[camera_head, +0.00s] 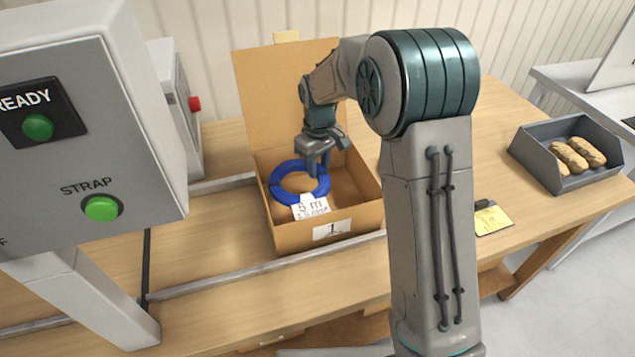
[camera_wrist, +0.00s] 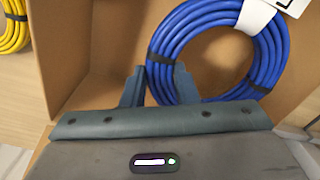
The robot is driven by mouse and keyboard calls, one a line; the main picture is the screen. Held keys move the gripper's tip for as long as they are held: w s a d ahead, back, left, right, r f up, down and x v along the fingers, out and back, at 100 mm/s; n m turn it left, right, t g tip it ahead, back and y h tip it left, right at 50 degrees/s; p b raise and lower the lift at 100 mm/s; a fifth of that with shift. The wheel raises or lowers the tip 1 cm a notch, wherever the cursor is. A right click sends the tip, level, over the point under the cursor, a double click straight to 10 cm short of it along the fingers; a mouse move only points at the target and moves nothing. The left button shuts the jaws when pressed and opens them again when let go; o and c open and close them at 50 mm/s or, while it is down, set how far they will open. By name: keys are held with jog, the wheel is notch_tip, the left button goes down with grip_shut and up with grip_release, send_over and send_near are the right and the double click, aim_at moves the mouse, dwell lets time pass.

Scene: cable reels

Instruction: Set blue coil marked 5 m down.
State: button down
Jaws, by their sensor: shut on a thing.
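The blue coil (camera_head: 284,188), with a white tag reading "5 m" (camera_head: 311,206), is inside an open cardboard box (camera_head: 300,238) marked 1. My gripper (camera_head: 319,172) reaches down into the box and is shut on the right side of the coil's ring. In the wrist view the two fingers (camera_wrist: 160,88) straddle the blue coil's band (camera_wrist: 162,70), near a black tie. The coil lies roughly flat within the box walls. I cannot tell whether it touches the box floor.
A grey control cabinet (camera_head: 80,150) with READY and STRAP buttons stands at the left. A grey bin (camera_head: 540,165) with tan bundles and a yellow note (camera_head: 493,220) are on the wooden table at right. A yellow coil (camera_wrist: 14,25) shows outside the box in the wrist view.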

jog(key=shift+f, duration=3.25)
jog(key=shift+f, duration=0.1)
jog(key=c, duration=1.1)
grip_release()
jog(key=shift+c, duration=0.2)
jog(key=shift+p, duration=0.3)
